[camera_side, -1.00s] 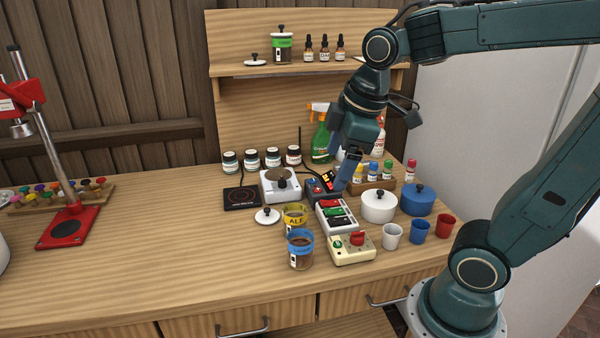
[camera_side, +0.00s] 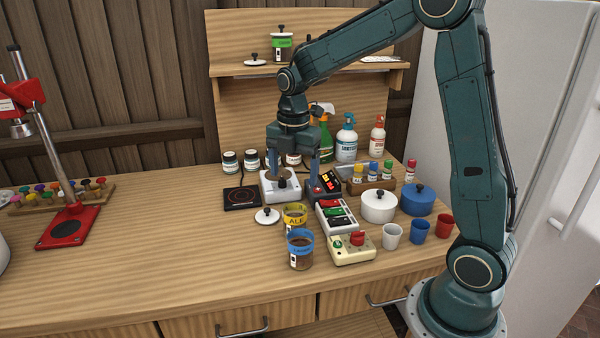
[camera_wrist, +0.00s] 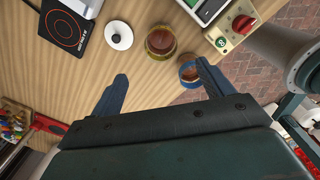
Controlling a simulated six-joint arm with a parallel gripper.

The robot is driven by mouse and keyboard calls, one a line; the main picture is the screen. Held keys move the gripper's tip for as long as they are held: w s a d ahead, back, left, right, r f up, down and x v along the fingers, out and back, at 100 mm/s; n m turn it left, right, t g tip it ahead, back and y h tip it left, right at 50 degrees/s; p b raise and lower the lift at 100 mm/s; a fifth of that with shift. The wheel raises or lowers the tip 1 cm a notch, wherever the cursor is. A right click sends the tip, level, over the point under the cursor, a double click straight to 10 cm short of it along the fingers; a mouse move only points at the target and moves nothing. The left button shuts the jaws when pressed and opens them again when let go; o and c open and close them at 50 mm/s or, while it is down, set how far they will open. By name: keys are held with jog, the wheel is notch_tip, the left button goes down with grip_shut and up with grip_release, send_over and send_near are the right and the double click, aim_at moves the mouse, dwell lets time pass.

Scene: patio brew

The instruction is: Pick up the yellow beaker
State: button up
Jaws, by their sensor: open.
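The yellow beaker (camera_side: 294,217), a clear cup with a yellow band reading ALE, stands upright on the bench. It also shows in the wrist view (camera_wrist: 160,42), top centre, with brown contents. My gripper (camera_side: 293,181) is open and empty, pointing down with its fingers apart. In the side view it hangs above and behind the yellow beaker, over the white scale. In the wrist view my gripper (camera_wrist: 162,73) has the yellow beaker just beyond and between its fingertips, apart from them.
A blue-banded beaker (camera_side: 300,250) stands in front of the yellow one. A white lid (camera_side: 267,216) lies to its left, and a white device with red and green parts (camera_side: 337,217) is to its right. A cream switch box (camera_side: 352,249) is nearby. The front left bench is clear.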

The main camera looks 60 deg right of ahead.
aim_at(295, 217)
jog(key=shift+w+d+f, duration=0.1)
jog(key=shift+f, duration=0.1)
jog(key=shift+f, duration=0.1)
notch_tip(295, 217, down, 8)
jog(key=shift+f, duration=0.15)
dwell(0.4)
jog(key=shift+f, duration=0.1)
jog(key=shift+d+f, duration=0.1)
jog(key=shift+f, duration=2.45)
